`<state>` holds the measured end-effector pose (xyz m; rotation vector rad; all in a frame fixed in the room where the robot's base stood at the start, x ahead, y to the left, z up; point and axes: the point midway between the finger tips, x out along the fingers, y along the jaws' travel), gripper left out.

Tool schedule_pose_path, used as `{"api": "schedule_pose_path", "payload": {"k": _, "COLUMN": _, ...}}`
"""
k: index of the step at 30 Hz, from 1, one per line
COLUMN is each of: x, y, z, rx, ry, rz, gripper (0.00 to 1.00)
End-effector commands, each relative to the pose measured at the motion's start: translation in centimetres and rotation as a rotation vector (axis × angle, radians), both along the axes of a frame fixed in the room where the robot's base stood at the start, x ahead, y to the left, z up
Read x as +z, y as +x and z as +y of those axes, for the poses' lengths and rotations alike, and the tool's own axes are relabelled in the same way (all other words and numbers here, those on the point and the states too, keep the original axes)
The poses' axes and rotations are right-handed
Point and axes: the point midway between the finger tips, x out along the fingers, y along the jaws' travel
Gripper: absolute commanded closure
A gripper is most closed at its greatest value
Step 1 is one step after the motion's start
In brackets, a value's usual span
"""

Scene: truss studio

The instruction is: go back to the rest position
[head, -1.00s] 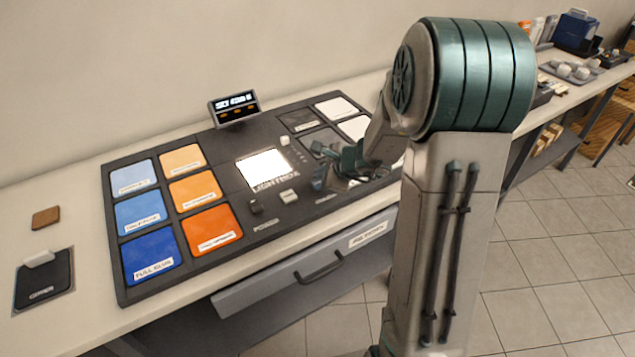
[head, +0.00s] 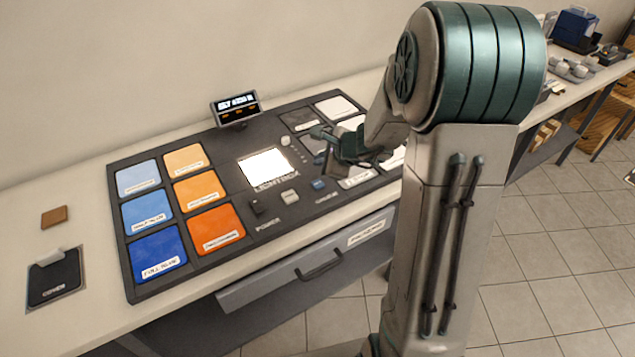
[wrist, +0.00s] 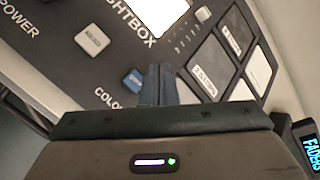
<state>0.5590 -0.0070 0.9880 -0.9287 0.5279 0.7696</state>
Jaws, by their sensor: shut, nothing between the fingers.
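My gripper (head: 320,134) is above the right part of the dark control panel (head: 235,267), to the right of the lit white lightbox square (head: 264,168). Its two fingers are together and hold nothing. In the wrist view the closed fingers (wrist: 158,72) point over the panel, beside a small blue button (wrist: 135,80). That blue button also shows in the head view (head: 319,184), below the gripper and clear of it. My arm hides part of the panel's right side.
Blue and orange labelled tiles (head: 145,212) fill the panel's left side. A display (head: 236,109) stands behind it. A drawer (head: 320,262) is under the table edge. A dark card (head: 54,278) and a brown square (head: 54,216) lie at left. Cups and boxes (head: 575,68) stand far right.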

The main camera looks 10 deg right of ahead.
Motion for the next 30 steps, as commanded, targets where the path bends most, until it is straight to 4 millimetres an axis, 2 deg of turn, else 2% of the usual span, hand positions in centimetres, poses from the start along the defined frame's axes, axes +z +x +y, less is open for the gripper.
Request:
{"api": "schedule_pose_path", "payload": {"k": 14, "x": 0.0, "y": 0.0, "z": 0.0, "rx": 0.000, "ry": 0.000, "rz": 0.000, "gripper": 1.00}}
{"api": "schedule_pose_path", "payload": {"k": 16, "x": 1.3, "y": -0.9, "z": 1.0, "rx": 0.081, "ry": -0.039, "rz": -0.026, "gripper": 1.00}}
{"api": "schedule_pose_path", "payload": {"k": 20, "x": 4.0, "y": -3.9, "z": 3.6, "rx": 0.310, "ry": -0.152, "rz": -0.082, "gripper": 1.00}}
{"api": "schedule_pose_path", "payload": {"k": 24, "x": 6.3, "y": -8.5, "z": 5.8, "rx": 0.594, "ry": -0.309, "rz": -0.134, "gripper": 1.00}}
{"api": "schedule_pose_path", "payload": {"k": 30, "x": 8.1, "y": -15.4, "z": 6.7, "rx": 0.971, "ry": -0.554, "rz": -0.169, "gripper": 1.00}}
